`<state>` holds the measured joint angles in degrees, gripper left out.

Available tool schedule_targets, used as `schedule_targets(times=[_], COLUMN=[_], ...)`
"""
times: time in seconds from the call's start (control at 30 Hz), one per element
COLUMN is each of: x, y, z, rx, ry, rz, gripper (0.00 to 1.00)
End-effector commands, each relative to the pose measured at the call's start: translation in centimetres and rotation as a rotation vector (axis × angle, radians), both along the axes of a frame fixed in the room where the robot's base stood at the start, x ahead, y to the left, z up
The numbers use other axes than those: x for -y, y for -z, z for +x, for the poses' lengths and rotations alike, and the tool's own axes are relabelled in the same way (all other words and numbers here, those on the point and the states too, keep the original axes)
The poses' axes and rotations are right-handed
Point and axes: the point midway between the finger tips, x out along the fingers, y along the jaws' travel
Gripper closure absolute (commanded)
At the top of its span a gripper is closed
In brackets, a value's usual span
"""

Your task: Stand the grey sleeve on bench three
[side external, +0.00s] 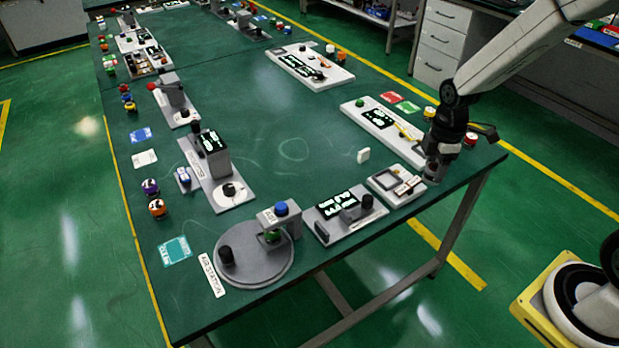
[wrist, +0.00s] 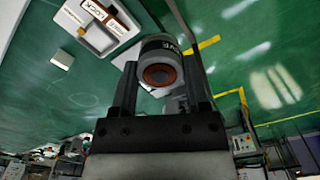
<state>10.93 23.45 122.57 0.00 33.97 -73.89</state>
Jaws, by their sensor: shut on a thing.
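My gripper (side external: 436,168) is at the right edge of the green table in the side external view, low beside a white tray. In the wrist view my gripper (wrist: 160,62) is shut on a grey sleeve (wrist: 162,50), a short round piece with partly readable dark lettering and a reddish-brown round end facing the camera. The sleeve sits between both fingers. In the side external view it cannot be told clearly from the dark gripper. Which part of the green table (side external: 290,110) is bench three cannot be told.
The white tray (side external: 374,187) holds small parts; its label reads LOCK in the wrist view (wrist: 75,14). A white panel (side external: 357,106) stands behind it. A small white block (side external: 363,156) lies left of my gripper. A round grey station (side external: 277,270) is at the front. The table's middle is clear.

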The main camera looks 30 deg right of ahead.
Motion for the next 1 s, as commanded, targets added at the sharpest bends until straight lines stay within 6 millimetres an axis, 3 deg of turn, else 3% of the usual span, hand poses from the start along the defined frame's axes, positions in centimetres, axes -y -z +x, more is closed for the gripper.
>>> schedule_targets(times=[0.63, 0.77, 1.0], x=[-0.2, -0.7, -2.7], y=[0.0, 0.2, 0.7], z=[0.5, 1.7, 5.5], rx=[0.000, -0.001, 0.000], ry=[-0.001, -0.003, -0.004], rz=[0.000, 0.000, 0.000], gripper=[1.00, 1.00, 1.00])
